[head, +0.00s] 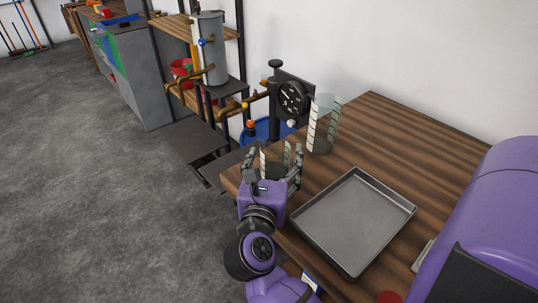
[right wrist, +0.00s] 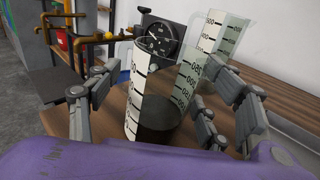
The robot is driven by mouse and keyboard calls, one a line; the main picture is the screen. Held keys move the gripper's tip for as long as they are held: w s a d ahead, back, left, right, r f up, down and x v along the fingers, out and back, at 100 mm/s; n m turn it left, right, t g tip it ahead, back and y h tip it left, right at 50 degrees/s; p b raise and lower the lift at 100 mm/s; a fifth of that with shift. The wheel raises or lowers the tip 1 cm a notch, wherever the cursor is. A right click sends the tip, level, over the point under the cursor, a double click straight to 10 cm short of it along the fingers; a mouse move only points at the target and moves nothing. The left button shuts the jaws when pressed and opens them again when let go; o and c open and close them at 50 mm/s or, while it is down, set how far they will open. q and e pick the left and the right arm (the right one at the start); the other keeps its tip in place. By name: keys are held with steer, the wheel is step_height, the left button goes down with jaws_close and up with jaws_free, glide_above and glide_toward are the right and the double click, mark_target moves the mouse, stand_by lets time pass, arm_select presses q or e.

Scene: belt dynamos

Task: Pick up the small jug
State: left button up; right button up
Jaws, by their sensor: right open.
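The small jug (head: 276,169) is clear, with dark and pale measuring marks. It stands at the left end of the wooden table in the head view. My right gripper (head: 274,152) is open, with its fingers on either side of the jug; I cannot tell whether they touch it. In the right wrist view the small jug (right wrist: 158,95) stands upright between the spread fingers of the gripper (right wrist: 150,85). A larger clear jug (head: 322,125) stands just behind it and also shows in the right wrist view (right wrist: 222,42). My left gripper is not in view.
A grey metal tray (head: 354,220) lies on the wooden table (head: 400,140), right of my right gripper. A black dial gauge (head: 292,97) on a stand is behind the jugs. Shelving with pipes and a grey cylinder (head: 211,50) stands at the back left. Table beyond the tray is clear.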

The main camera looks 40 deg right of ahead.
steer(key=shift+s+a+r, duration=0.15)
steer(key=shift+s+r, duration=0.1)
steer(key=shift+s, duration=0.1)
steer(key=shift+c, duration=1)
steer(key=shift+w+f, duration=0.1)
steer(key=c, duration=1.1)
steer(key=shift+c, duration=1)
steer(key=shift+r, duration=0.2)
